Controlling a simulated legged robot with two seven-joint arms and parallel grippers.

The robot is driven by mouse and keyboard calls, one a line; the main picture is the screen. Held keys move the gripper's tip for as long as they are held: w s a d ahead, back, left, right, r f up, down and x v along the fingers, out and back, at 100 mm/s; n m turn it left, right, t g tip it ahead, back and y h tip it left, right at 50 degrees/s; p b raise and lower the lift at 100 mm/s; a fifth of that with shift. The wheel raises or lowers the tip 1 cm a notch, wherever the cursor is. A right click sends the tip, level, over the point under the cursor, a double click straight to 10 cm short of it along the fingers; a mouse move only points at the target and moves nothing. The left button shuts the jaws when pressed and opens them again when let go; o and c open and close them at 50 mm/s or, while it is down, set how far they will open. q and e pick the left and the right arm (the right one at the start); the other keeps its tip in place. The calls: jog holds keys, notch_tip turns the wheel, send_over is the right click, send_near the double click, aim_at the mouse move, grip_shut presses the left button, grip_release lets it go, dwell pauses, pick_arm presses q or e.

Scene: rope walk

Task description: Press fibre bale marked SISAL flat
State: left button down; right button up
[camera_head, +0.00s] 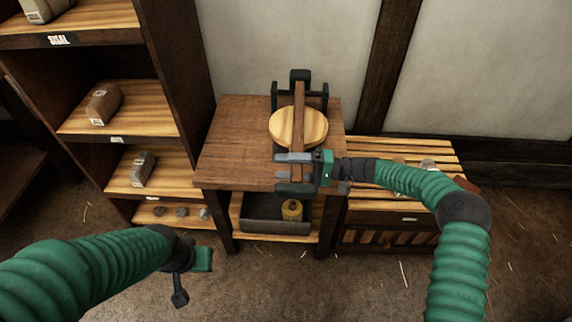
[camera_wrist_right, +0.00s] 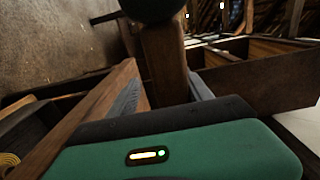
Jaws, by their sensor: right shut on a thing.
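A press stands on the wooden table (camera_head: 238,140). It has a dark upright bracket (camera_head: 300,77), a round pale wooden plate (camera_head: 316,128) and a brown wooden lever (camera_head: 299,112) across the plate. My right gripper (camera_head: 296,158) is shut on the near end of the lever. The lever also shows between its fingers in the right wrist view (camera_wrist_right: 165,65). Whether a bale lies under the plate is hidden. A shelf label (camera_head: 58,40) reads SISAL, with a wrapped bale (camera_head: 45,10) above it. My left gripper (camera_head: 200,260) hangs low at the left, its jaws unclear.
The shelf unit at the left holds a brown bale (camera_head: 104,104), a greyish bale (camera_head: 143,169) and small lumps (camera_head: 181,212). A dark tray (camera_head: 262,212) and a yellow spool (camera_head: 292,210) sit under the table. A slatted bench (camera_head: 440,152) stands at the right.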

jog(key=shift+r, duration=0.1)
jog(key=shift+d, duration=0.1)
jog(key=s+d+p, duration=0.1)
jog(key=d+p, duration=0.1)
jog(key=d, duration=1.4)
jog(key=shift+s+d, duration=0.2)
jog(key=shift+d, duration=0.15)
jog(key=shift+c, duration=0.2)
